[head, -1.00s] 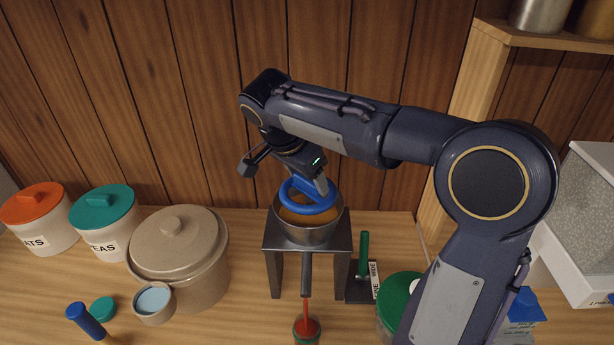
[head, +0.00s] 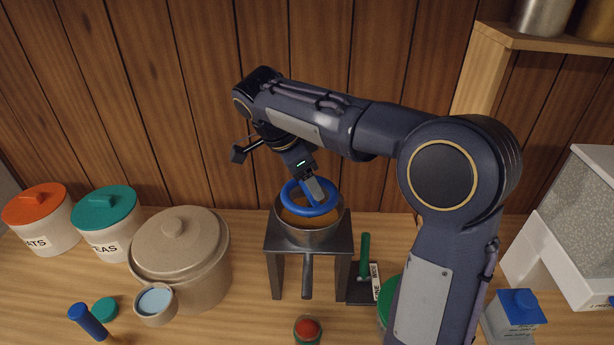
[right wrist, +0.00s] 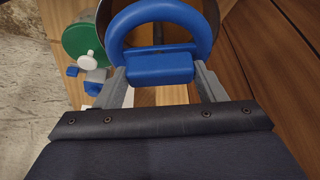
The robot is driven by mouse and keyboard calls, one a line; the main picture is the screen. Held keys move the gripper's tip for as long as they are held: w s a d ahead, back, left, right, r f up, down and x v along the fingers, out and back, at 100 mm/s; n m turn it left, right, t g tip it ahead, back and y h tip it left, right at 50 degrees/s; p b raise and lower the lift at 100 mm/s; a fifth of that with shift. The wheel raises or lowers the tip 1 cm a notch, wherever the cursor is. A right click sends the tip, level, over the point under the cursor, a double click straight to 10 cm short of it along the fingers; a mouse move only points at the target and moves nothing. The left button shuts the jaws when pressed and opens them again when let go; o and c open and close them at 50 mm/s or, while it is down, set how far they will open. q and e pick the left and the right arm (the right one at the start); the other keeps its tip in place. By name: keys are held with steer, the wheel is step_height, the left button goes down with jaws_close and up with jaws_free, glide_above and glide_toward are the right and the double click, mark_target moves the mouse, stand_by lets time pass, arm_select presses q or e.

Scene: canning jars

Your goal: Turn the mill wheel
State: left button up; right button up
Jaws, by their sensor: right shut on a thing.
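The blue mill wheel (head: 287,197) sits over the metal bowl of the mill (head: 308,237), with orange-brown contents showing inside its ring. A small jar (head: 308,330) with red contents stands below the spout. My left gripper is not in view.
A green lever (head: 364,250) on a labelled dark base stands right of the mill. A beige lidded crock (head: 180,260), a small cup (head: 155,303) and orange- and teal-lidded canisters stand left. A blue-topped box (head: 517,308) is at right. Wood panelling closes the back.

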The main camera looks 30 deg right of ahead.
steer(key=o, duration=1)
steer(key=shift+r, duration=0.1)
steer(key=v, duration=0.7)
steer(key=shift+a+r, duration=0.15)
steer(key=shift+r, duration=0.2)
